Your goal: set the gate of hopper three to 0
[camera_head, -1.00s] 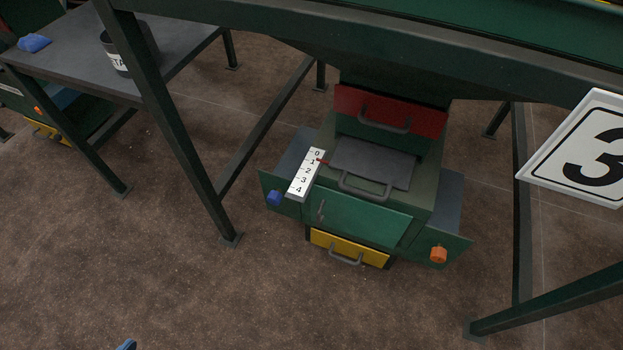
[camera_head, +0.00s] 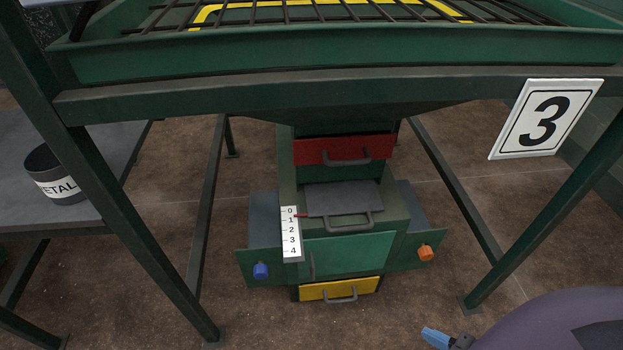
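Hopper three stands ahead under the green frame, marked by a white sign with a black 3 (camera_head: 541,120). Its gate is a grey sliding plate (camera_head: 340,196) with a grey bar handle (camera_head: 349,226), sticking out below the red drawer. A white scale (camera_head: 291,246) numbered 0 to 4 stands left of the gate. A small red pointer (camera_head: 301,215) lies between the 0 and 1 marks; its exact reading is too small to tell. My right gripper (camera_head: 446,339) shows only a blue tip at the bottom edge, well apart from the gate. My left gripper is out of view.
A red drawer (camera_head: 318,151) is above the gate; a green door (camera_head: 350,252) and yellow drawer (camera_head: 364,287) are below. Side boxes carry a blue knob (camera_head: 261,271) and orange knob (camera_head: 425,252). Frame legs flank the hopper. A METAL bin (camera_head: 53,177) stands on the left table.

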